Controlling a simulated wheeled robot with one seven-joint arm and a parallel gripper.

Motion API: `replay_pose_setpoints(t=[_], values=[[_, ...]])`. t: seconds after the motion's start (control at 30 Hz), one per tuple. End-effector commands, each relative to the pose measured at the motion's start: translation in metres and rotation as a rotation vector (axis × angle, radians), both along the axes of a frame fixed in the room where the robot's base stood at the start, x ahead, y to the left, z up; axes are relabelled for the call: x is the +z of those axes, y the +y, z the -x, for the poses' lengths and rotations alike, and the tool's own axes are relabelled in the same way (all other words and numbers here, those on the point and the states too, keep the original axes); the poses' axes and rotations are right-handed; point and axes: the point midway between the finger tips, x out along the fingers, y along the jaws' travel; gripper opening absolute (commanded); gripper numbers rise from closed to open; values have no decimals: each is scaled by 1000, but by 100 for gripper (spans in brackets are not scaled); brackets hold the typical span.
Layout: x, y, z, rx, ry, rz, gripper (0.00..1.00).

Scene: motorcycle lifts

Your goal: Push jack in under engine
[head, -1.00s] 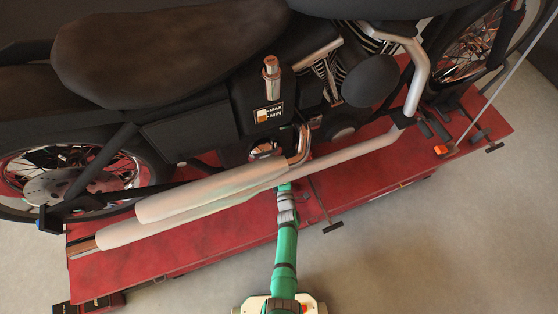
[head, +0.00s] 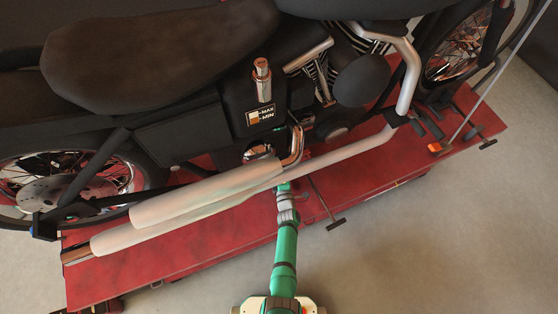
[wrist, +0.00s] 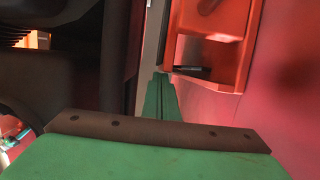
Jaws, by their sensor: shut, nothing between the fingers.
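The motorcycle engine (head: 325,85) stands above the red lift platform (head: 235,228) in the head view. My green arm reaches over the platform edge and in below the silver exhaust pipes (head: 200,198), which hide its end in that view. In the wrist view my gripper (wrist: 160,80) shows as narrow green fingers, shut and empty. An orange-red hollow body (wrist: 255,40), which looks like the jack, is just ahead and to the right of the fingertips. I cannot tell whether they touch. I cannot make out the jack in the head view.
Dark motorcycle parts (wrist: 65,85) are close on the left in the wrist view. The grey floor (head: 400,250) in front is clear.

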Motion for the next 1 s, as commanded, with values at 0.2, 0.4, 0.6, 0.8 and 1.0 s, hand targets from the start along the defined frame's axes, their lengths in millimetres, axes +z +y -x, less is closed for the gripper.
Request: replay_pose_setpoints(t=[0.2,0.4,0.6,0.8,1.0], values=[[-1,26,10,0,1,-1,0],[-2,24,45,-6,3,0,0],[-2,17,81,-8,3,0,0],[-1,14,103,-6,1,1,0],[-1,13,110,-6,1,1,0]])
